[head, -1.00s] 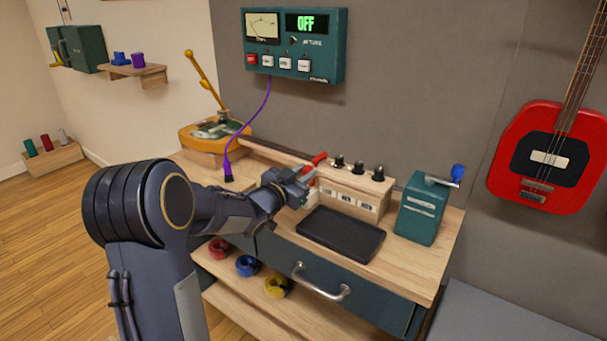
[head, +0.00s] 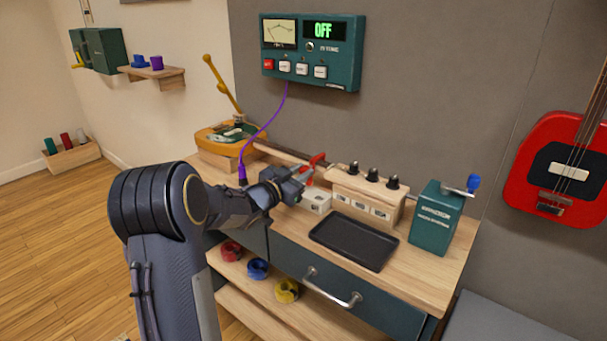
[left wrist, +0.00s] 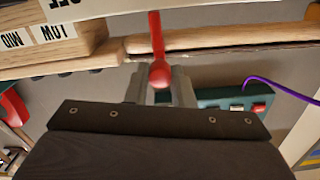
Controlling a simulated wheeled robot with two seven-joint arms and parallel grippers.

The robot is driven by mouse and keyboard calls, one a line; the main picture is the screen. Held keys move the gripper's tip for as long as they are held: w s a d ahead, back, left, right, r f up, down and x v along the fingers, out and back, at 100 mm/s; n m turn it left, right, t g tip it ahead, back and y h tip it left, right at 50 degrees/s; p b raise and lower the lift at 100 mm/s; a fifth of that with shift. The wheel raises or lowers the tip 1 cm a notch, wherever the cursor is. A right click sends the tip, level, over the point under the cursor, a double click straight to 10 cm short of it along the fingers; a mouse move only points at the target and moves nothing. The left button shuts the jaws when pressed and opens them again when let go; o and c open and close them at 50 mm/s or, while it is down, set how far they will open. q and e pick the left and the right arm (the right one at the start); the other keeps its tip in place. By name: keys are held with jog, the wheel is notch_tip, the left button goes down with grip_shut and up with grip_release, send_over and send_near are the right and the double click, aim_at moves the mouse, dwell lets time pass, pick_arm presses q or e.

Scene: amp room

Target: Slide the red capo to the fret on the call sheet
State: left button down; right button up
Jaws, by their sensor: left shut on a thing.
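The red capo (head: 317,158) sits at the wooden neck (head: 272,150) that runs along the back of the bench. My left gripper (head: 304,178) is shut on the capo. In the left wrist view the capo (left wrist: 160,74) stands between the two fingertips (left wrist: 160,90), and its red bar crosses the neck (left wrist: 230,38). The fret under the capo is too small to tell. I cannot make out a call sheet for certain. My right gripper is not in view.
Right of the capo stands a wooden block (head: 350,195) with black knobs. A small white block (head: 316,200) is below the gripper. A black tray (head: 353,242) and a green crank box (head: 437,218) lie further right. A purple cable (head: 268,125) hangs left of the gripper.

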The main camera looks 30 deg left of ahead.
pick_arm(q)
jog(key=c, duration=1.3)
grip_release()
jog(key=shift+o, duration=0.2)
jog(key=s, duration=0.7)
jog(key=shift+s+a, duration=0.3)
jog(key=shift+s, duration=0.1)
jog(key=s+d+f+n+g+h, duration=0.1)
jog(key=s+d+f+n+g, duration=0.2)
jog(key=s+d, duration=0.6)
jog(key=s+d+f+g+h, duration=0.1)
jog(key=s+d+f+g, duration=0.1)
jog(key=s+d+g, duration=0.65)
jog(key=s+d+f+n+g+h, duration=0.1)
jog(key=s+d+f+n, duration=0.15)
jog(key=s+d, duration=0.7)
jog(key=s+a+r+p, duration=0.1)
jog(key=a+r+p, duration=0.1)
jog(key=r+p, duration=0.5)
jog(key=s+a+r+p, duration=0.1)
jog(key=a+r+p, duration=0.1)
jog(key=r+p, duration=0.5)
jog(key=shift+s+m, duration=0.3)
jog(key=shift+m, duration=0.05)
